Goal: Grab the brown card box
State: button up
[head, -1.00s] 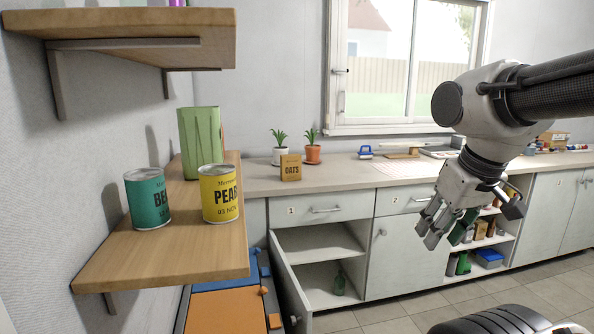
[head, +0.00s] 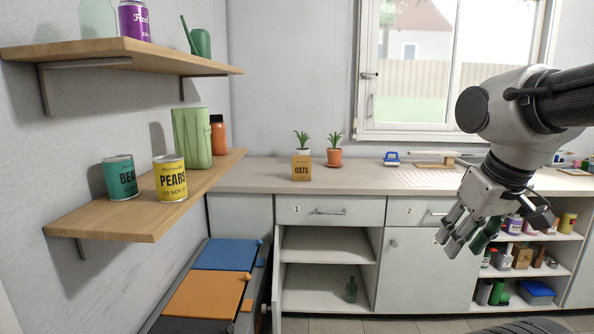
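A small brown card box labelled OATS (head: 301,168) stands upright on the counter in the head view, in front of a potted plant. Another plain brown box (head: 522,257) stands in the open shelves at the lower right. My gripper (head: 464,232) hangs at the right, in front of the cabinets, pointing down and left, well to the right of the OATS box. Its grey fingers show bent. A dark green shape (head: 485,235) lies against the fingers; I cannot tell whether it is held or part of the gripper.
Wall shelves at the left carry a green can (head: 120,178), a yellow PEARS can (head: 170,181) and a green container (head: 192,139). Two plants stand by the OATS box. An open cabinet (head: 327,262) holds a bottle. Bins with blue and orange lids (head: 207,294) stand below the shelf.

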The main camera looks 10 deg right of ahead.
aim_at(302, 165)
jog(key=i+l+u, duration=0.2)
jog(key=l, duration=0.25)
jog(key=l+u, duration=0.15)
jog(key=l, duration=0.3)
jog(key=i+l+u, duration=0.2)
jog(key=l, duration=0.3)
jog(key=i+l+u, duration=0.15)
jog(key=i+l, duration=0.15)
jog(key=i+l+u, duration=0.35)
jog(key=i+l, duration=0.2)
jog(key=l, duration=0.3)
jog(key=i+l+u, duration=0.15)
jog(key=l, duration=0.3)
jog(key=i+l, duration=0.2)
jog(key=i, duration=0.15)
jog(key=i+l+u, duration=0.1)
jog(key=i, duration=0.2)
